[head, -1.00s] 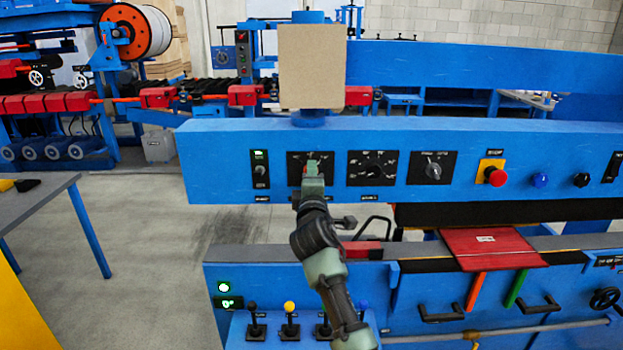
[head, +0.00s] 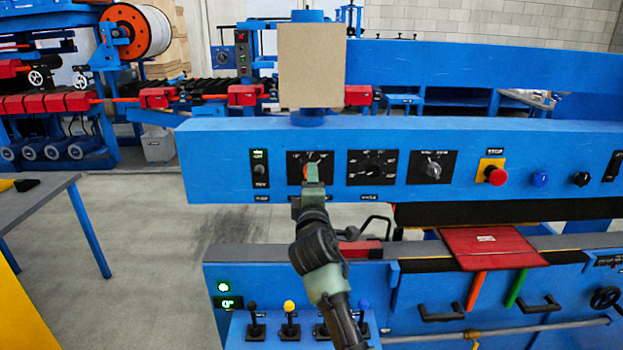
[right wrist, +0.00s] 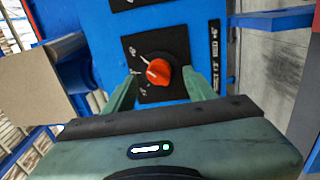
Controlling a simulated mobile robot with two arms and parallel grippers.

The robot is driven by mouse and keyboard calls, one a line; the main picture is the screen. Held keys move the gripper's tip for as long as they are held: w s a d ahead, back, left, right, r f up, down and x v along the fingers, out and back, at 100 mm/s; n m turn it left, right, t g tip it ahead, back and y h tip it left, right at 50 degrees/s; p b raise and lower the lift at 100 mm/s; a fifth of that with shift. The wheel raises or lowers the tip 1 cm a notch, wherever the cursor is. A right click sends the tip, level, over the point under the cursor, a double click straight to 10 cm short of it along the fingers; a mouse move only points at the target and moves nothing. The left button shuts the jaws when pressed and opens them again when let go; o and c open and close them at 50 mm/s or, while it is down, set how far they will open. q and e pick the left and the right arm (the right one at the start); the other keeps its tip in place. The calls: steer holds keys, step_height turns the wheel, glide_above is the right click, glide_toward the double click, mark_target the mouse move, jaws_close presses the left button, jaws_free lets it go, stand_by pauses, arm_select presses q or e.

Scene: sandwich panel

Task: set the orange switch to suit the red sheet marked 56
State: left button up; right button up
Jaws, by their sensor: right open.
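The orange switch (right wrist: 158,71) is a round knob on a black square plate on the blue panel. In the right wrist view its white pointer is aimed toward the upper left. In the head view only a sliver of the switch (head: 305,172) shows beside my gripper. My right gripper (right wrist: 160,77) is open, with one finger on each side of the knob; contact is unclear. It also shows in the head view (head: 313,178). The red sheet (head: 487,252) lies flat on the machine bed; its small white label is unreadable. My left gripper is not in view.
Right of the orange switch are two black dials (head: 376,170) (head: 432,170) and a red stop button (head: 496,176) on yellow. A toggle switch (head: 260,170) is at the left. A beige board (head: 312,65) stands above the panel. Small levers (head: 290,315) are below.

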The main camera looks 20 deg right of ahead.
steer(key=v, duration=0.4)
steer(key=shift+s, duration=0.2)
steer(key=shift+f, duration=0.15)
steer(key=s+a+f+m+g+y, duration=0.1)
steer(key=s+f+g, duration=0.15)
steer(key=f, duration=1.15)
steer(key=s+a+f+m+g+y, duration=0.1)
steer(key=s+f+g+y, duration=0.15)
steer(key=f, duration=1.05)
steer(key=s+a+f+m+g+y, duration=0.1)
steer(key=s+f+g, duration=0.15)
steer(key=f, duration=1.15)
steer(key=s+f+m+g, duration=0.3)
steer(key=s+f, duration=1.5)
steer(key=f, duration=0.1)
steer(key=s+d+f+m+g, duration=0.2)
steer(key=s+f, duration=0.2)
steer(key=s, duration=0.8)
steer(key=s+d+f+m+g, duration=0.1)
steer(key=s+f, duration=0.4)
steer(key=s, duration=0.7)
steer(key=s+d+f+m+g, duration=0.2)
steer(key=s+f, duration=0.3)
steer(key=s, duration=0.8)
steer(key=shift+d+f+m+g+y, duration=0.25)
steer(key=shift+d+m+g+y, duration=0.1)
steer(key=shift+m+g, duration=0.35)
